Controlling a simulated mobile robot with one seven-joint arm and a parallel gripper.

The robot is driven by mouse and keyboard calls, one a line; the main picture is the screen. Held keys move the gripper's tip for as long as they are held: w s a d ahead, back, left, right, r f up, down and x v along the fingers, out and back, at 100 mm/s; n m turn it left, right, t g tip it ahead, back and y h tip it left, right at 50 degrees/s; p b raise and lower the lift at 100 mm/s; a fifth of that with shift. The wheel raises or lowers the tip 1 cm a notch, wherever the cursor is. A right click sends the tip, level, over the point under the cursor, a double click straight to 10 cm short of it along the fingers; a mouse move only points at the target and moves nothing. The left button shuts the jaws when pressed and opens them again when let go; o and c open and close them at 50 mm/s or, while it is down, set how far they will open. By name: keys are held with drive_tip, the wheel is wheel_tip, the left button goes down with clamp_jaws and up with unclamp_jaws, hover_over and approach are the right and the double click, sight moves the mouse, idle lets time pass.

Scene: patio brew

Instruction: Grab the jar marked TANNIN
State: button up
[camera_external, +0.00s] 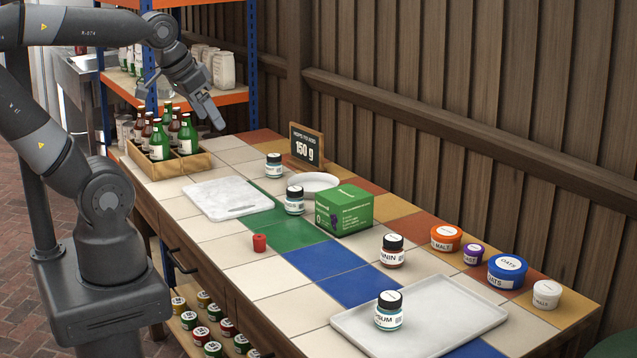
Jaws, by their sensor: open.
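The jar marked TANNIN (392,251) stands upright on the tiles right of the middle of the table. It has a black lid and brownish contents, and only the letters "NNIN" show on its label. My gripper (217,122) is open and empty. It hangs above the far left part of the table, near the bottle crate and well away from the jar.
A jar ending in "SUM" (388,311) stands on the white tray (450,322) in front. Tubs (446,238) stand right. Bottles (159,140) fill a crate.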

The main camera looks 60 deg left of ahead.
drive_tip(key=shift+c, duration=0.3)
drive_tip(key=n+g, duration=0.2)
drive_tip(key=g, duration=0.4)
hover_over(392, 250)
drive_tip(key=w, duration=0.2)
drive_tip(key=f, duration=1.4)
drive_tip(key=a+f, duration=0.1)
drive_tip(key=f, duration=0.6)
drive_tip(key=shift+s+f, duration=0.25)
drive_tip(key=shift+f, duration=0.15)
wheel_tip(392, 250, down, 5)
drive_tip(key=shift+r, duration=0.1)
drive_tip(key=shift+s+a+f, duration=0.1)
drive_tip(key=shift+f, duration=1.4)
drive_tip(key=shift+a+f, duration=0.1)
drive_tip(key=shift+f, duration=1.35)
drive_tip(key=shift+c, duration=0.3)
